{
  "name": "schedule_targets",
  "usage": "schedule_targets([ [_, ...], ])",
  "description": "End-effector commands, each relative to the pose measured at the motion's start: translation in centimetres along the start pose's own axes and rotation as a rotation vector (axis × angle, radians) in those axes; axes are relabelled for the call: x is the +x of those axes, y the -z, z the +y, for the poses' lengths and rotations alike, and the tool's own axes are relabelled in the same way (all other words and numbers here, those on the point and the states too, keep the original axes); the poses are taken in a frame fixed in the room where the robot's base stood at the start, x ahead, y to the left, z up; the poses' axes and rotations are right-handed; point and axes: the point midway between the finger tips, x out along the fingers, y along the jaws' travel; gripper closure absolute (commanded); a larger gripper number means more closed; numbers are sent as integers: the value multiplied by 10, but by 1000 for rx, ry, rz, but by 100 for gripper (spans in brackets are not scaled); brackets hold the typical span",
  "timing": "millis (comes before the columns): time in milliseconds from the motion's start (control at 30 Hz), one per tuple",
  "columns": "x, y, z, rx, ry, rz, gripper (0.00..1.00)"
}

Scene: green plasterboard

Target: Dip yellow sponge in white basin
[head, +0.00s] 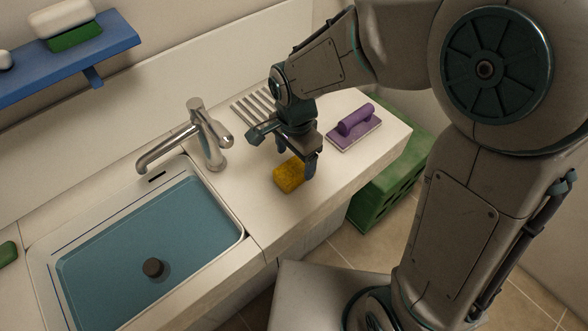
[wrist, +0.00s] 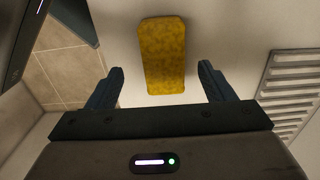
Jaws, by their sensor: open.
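The yellow sponge (head: 289,174) lies on the white counter to the right of the basin. In the wrist view the sponge (wrist: 163,55) is ahead of and between the two fingers. My gripper (head: 296,163) is open and empty, just above the sponge; its fingers (wrist: 161,82) stand apart on both sides with a gap to it. In the head view my gripper hides part of the sponge. The white basin (head: 243,236) is set in the counter at left, with blue water (head: 130,240) and a dark round plug (head: 153,267) in it.
A chrome tap (head: 208,140) stands behind the basin. A purple-handled float (head: 355,126) lies on the counter to the right, near a ribbed drainer (head: 255,105). A blue shelf (head: 70,62) hangs at upper left. A green crate (head: 385,185) stands beyond the counter's right end.

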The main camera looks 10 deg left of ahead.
Motion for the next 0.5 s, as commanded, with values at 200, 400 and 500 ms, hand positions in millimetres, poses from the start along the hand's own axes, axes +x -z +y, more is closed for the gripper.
schedule_targets([
  [200, 13, 1, -1, -1, -2, 0, 25],
  [400, 38, 4, -5, -1, -4, -2, 25],
  [500, 50, 4, -5, -1, -2, 0, 25],
])
